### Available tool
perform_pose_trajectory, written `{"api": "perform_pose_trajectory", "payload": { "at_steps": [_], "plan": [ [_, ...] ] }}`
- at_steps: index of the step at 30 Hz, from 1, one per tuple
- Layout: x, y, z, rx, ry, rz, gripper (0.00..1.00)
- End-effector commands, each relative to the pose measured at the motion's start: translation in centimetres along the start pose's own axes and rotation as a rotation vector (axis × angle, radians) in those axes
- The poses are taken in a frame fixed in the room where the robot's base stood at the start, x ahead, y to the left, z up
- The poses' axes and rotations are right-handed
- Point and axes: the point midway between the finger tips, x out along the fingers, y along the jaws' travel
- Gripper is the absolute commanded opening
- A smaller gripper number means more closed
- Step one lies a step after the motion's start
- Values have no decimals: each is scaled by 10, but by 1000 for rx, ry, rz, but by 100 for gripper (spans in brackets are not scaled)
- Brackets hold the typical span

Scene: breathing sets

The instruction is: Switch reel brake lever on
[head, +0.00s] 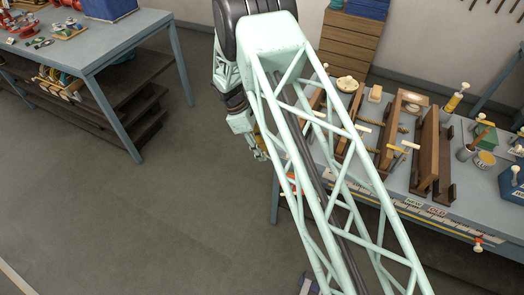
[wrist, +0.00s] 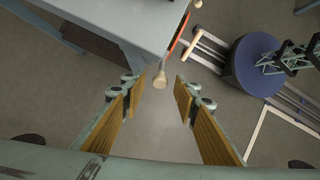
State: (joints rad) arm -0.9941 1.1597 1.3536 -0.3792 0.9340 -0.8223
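In the wrist view, a lever with a cream knob (wrist: 160,80) sticks out from the front edge of the workbench (wrist: 130,22), beside an orange-red strip (wrist: 180,32). I cannot read a label naming it as the reel brake. My gripper (wrist: 156,92) is open, with wood-coloured pads on both fingers. The knob shows between the fingertips, near their far end; no contact is visible. In the head view, my gripper (head: 260,150) is at the bench's left end, partly hidden by my arm. Another lever with a cream knob (head: 478,246) is on the bench front at right.
The right bench (head: 470,205) holds wooden frames (head: 428,150), a yellow cylinder (head: 454,100) and a green box (head: 485,137). A second table (head: 110,48) stands at the left. Open floor (head: 150,215) lies between them. Another cream knob (wrist: 197,4) shows in the wrist view.

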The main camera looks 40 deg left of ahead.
Motion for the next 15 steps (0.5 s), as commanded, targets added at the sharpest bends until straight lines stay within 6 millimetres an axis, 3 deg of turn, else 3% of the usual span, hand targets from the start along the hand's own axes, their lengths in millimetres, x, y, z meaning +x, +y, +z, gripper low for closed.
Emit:
{"api": "perform_pose_trajectory", "payload": {
  "at_steps": [11, 15],
  "plan": [
    [2, 0, 0, 0, 0, 0, 28],
    [2, 0, 0, 0, 0, 0, 15]
  ]
}}
